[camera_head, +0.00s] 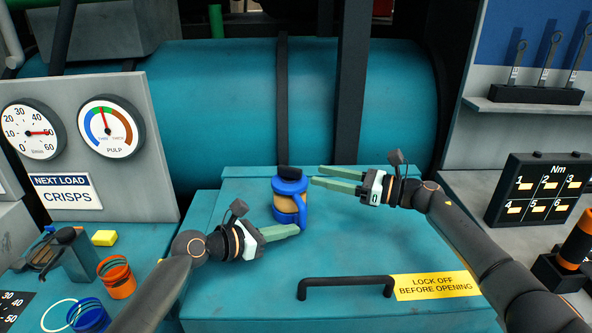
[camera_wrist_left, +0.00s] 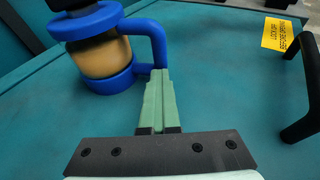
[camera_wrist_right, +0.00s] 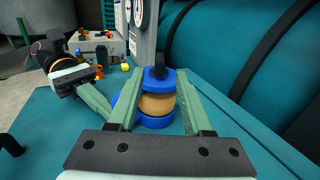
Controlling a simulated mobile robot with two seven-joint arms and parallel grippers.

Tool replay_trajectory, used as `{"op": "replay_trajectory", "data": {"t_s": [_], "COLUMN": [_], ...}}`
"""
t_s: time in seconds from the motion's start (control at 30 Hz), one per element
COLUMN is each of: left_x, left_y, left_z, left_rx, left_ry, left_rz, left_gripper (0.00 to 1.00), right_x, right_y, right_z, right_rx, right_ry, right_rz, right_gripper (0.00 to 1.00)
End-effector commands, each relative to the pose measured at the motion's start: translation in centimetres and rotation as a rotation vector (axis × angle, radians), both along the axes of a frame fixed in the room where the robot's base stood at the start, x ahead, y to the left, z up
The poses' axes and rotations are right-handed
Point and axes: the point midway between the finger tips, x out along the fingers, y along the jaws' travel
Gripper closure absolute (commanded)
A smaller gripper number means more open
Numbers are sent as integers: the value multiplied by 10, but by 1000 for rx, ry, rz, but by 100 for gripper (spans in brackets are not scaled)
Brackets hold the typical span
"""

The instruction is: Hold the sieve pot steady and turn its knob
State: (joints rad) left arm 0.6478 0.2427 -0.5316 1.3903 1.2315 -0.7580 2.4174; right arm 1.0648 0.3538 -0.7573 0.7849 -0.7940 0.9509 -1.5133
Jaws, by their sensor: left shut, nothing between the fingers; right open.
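The sieve pot (camera_head: 286,205) stands upright on the teal lid, with blue bands, a tan body and a blue handle (camera_head: 302,204) on its right. Its black knob (camera_head: 289,172) is on top. My left gripper (camera_head: 298,229) is shut and empty, low in front of the pot. In the left wrist view its fingertips (camera_wrist_left: 160,76) overlap the handle's lower end (camera_wrist_left: 160,50); I cannot tell whether they touch. My right gripper (camera_head: 316,176) is open, just right of the knob. In the right wrist view the pot (camera_wrist_right: 157,104) shows between and beyond its fingers.
A black bar handle (camera_head: 345,281) and a yellow lock-off label (camera_head: 436,286) are on the lid at the front right. A large teal drum (camera_head: 225,110) stands behind.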

Motion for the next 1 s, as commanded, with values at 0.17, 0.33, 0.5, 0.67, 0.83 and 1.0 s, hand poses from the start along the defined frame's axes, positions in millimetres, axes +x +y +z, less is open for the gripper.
{"op": "replay_trajectory", "data": {"t_s": [0.17, 0.33, 0.5, 0.67, 0.83, 1.0], "left_x": [0, 0, 0, 0, 0, 0], "left_y": [0, 0, 0, 0, 0, 0], "left_z": [0, 0, 0, 0, 0, 0], "left_rx": [0, 0, 0, 0, 0, 0], "left_ry": [0, 0, 0, 0, 0, 0], "left_rz": [0, 0, 0, 0, 0, 0], "left_gripper": [100, 100, 100, 100, 100, 100], "right_x": [13, 22, 27, 29, 30, 30], "right_y": [31, 48, 59, 66, 69, 69], "right_z": [1, 1, 1, 1, 0, 0], "right_rx": [1, 0, 1, 1, 0, 0], "right_ry": [1, 0, -1, -1, -1, -1], "right_rz": [0, -2, -2, -2, -2, -2], "right_gripper": [50, 50, 50, 50, 50, 50]}}
